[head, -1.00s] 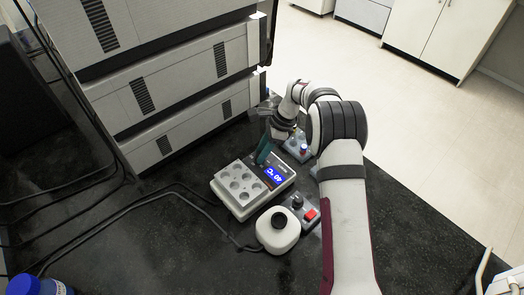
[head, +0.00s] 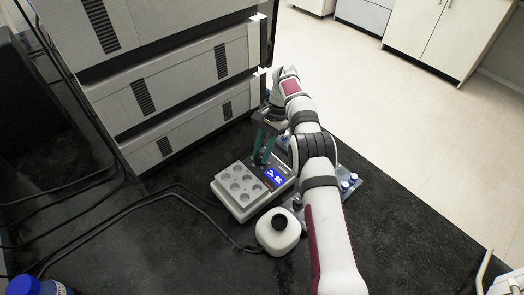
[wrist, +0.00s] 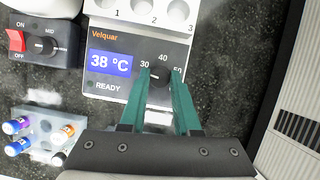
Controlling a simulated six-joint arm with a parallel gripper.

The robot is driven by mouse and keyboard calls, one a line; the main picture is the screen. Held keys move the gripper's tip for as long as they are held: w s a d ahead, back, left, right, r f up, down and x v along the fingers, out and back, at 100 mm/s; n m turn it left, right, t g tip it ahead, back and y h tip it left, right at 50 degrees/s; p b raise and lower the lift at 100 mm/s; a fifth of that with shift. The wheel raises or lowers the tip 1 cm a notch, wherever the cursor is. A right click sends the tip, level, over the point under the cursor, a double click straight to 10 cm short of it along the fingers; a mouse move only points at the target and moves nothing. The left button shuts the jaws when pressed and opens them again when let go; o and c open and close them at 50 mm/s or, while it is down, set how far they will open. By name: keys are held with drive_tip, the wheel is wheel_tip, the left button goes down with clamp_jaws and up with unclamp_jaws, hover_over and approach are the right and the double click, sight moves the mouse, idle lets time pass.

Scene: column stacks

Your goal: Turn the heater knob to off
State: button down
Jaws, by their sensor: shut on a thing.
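The heater (head: 222,200) is a pale block with round wells and a dark front panel; the wrist view shows its panel (wrist: 105,86), marked Velquar, with a blue display reading 38 °C and READY below it. The dark heater knob (wrist: 157,77) has 30, 40 and 50 marked around it. My gripper (wrist: 158,76) has its teal fingers shut on the knob, one on each side. In the head view my gripper (head: 262,161) reaches down to the panel.
A small dark box (wrist: 62,62) with a red ON/OFF switch and its own knob is left of the heater in the wrist view. A rack (wrist: 42,125) of capped vials is below it. Stacked instruments (head: 180,125) rise behind.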

idle(0.4)
drive_tip(key=c, duration=0.6)
unclamp_jaws()
drive_tip(key=shift+r, duration=0.1)
drive_tip(key=shift+r, duration=0.35)
wheel_tip(320, 180, up, 4)
drive_tip(key=shift+d+f, duration=0.1)
drive_tip(key=shift+f, duration=0.05)
drive_tip(key=s+d+r, duration=0.1)
drive_tip(key=d+r, duration=0.1)
drive_tip(key=d, duration=0.1)
drive_tip(key=s+d+r, duration=0.1)
drive_tip(key=d+r, duration=0.1)
drive_tip(key=d, duration=0.2)
drive_tip(key=s+d+r, duration=0.1)
drive_tip(key=d+r, duration=0.1)
drive_tip(key=d, duration=0.2)
drive_tip(key=shift+s+r, duration=0.1)
drive_tip(key=shift+r, duration=0.1)
